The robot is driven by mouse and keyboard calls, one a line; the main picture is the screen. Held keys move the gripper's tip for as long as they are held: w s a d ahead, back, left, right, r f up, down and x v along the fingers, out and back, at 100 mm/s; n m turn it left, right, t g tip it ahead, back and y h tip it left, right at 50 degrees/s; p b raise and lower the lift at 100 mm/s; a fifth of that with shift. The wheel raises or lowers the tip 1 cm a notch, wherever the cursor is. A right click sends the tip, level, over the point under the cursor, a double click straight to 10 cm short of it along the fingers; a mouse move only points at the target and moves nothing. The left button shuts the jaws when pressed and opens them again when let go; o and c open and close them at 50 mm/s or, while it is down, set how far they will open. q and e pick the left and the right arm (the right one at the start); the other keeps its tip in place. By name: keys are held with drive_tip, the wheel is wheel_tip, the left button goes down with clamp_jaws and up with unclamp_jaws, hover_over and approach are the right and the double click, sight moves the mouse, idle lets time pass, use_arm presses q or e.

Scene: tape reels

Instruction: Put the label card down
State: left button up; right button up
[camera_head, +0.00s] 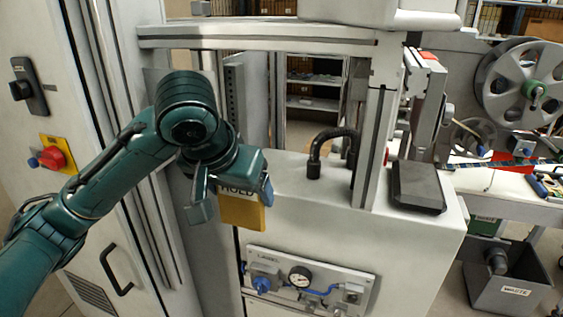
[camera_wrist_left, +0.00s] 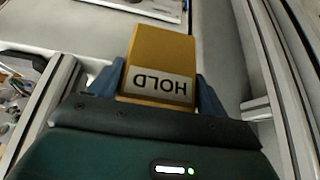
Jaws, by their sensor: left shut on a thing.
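The label card (camera_head: 242,212) is a yellow-orange piece with a white strip reading "HOLD". My left gripper (camera_head: 232,196) is shut on it and holds it in front of the grey machine's front edge. In the left wrist view the card (camera_wrist_left: 163,57) sits between the two blue fingers of the gripper (camera_wrist_left: 157,88), with "HOLD" upside down. In the head view the gripper covers the card's upper part. I cannot tell whether the card touches the machine. My right gripper is not in view.
The grey machine top (camera_head: 300,200) has clear room right of the card. A black curved handle (camera_head: 330,145) and a dark block (camera_head: 418,187) stand on it. A gauge panel (camera_head: 310,280) is below. An upright post (camera_head: 375,140) stands at the right.

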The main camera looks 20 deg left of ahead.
use_arm(q)
drive_tip(key=shift+w+r, duration=0.3)
drive_tip(key=shift+r, duration=0.15)
drive_tip(key=w, duration=1.3)
drive_tip(key=shift+d, duration=0.2)
drive_tip(key=shift+w+p, duration=0.4)
drive_tip(key=shift+w, duration=0.15)
drive_tip(key=w+p, duration=0.1)
drive_tip(key=w, duration=0.2)
drive_tip(key=shift+w+d, duration=0.1)
drive_tip(key=shift+w, duration=0.05)
drive_tip(key=shift+f, duration=0.35)
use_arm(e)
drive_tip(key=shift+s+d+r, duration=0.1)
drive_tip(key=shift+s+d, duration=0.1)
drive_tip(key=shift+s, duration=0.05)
